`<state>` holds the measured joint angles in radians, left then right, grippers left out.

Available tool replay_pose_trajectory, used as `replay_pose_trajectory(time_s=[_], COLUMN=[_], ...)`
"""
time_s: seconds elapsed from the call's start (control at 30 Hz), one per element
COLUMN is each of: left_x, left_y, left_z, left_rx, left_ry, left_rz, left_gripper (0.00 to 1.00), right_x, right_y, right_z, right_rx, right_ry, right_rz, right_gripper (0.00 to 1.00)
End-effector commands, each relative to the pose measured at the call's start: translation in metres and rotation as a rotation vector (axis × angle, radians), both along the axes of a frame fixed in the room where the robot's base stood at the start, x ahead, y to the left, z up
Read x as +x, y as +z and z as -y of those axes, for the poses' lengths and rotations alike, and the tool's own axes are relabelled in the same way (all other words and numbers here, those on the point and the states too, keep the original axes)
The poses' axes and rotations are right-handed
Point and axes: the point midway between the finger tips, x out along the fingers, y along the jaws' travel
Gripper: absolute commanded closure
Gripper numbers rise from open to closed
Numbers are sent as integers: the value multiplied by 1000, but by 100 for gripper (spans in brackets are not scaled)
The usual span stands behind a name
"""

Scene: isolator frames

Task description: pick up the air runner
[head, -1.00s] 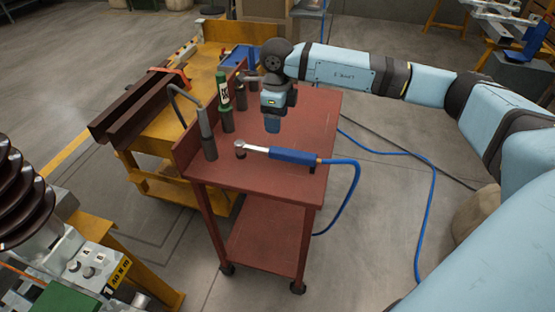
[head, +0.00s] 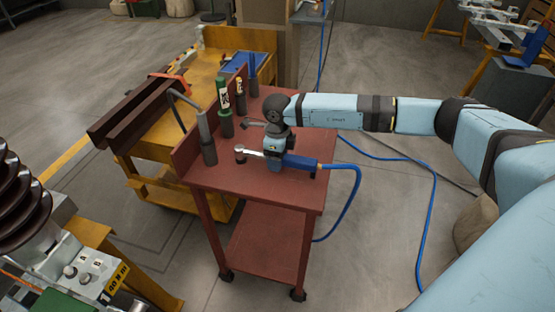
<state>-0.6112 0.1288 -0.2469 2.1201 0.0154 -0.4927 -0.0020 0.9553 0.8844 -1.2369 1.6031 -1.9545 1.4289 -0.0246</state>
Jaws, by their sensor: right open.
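The air runner (head: 301,162) lies on the top of the red cart (head: 235,180), with a silver head at its left end, a blue body and a blue hose from its right end. My right gripper (head: 274,169) points down at the tool, at about the place where the silver neck meets the blue body. It is open and hides part of the tool. I cannot tell whether its fingers touch the tool. My left gripper is not in view.
A grey holder with a bent tube (head: 207,140), a green bottle (head: 224,98) and other holders stand along the cart's left side. The blue hose (head: 353,200) hangs off the right edge. A yellow bench (head: 150,135) stands to the left.

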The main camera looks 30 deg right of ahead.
Motion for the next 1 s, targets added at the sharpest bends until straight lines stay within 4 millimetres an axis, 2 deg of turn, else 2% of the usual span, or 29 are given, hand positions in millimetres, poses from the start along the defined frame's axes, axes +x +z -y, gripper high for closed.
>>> replay_pose_trajectory(time_s=[0.07,0.27,0.53,0.83,1.0], left_x=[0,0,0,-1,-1], left_y=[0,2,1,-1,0], left_z=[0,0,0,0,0], left_rx=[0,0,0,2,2], left_ry=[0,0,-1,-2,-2], left_rz=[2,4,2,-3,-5], left_gripper=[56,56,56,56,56], right_x=[0,0,0,1,2], right_y=[-6,-6,-6,-2,16], right_z=[0,0,0,0,0], right_rx=[0,1,1,2,2], right_ry=[0,1,1,1,1], right_rz=[0,1,1,4,7], right_gripper=[36,36,98,100,100])
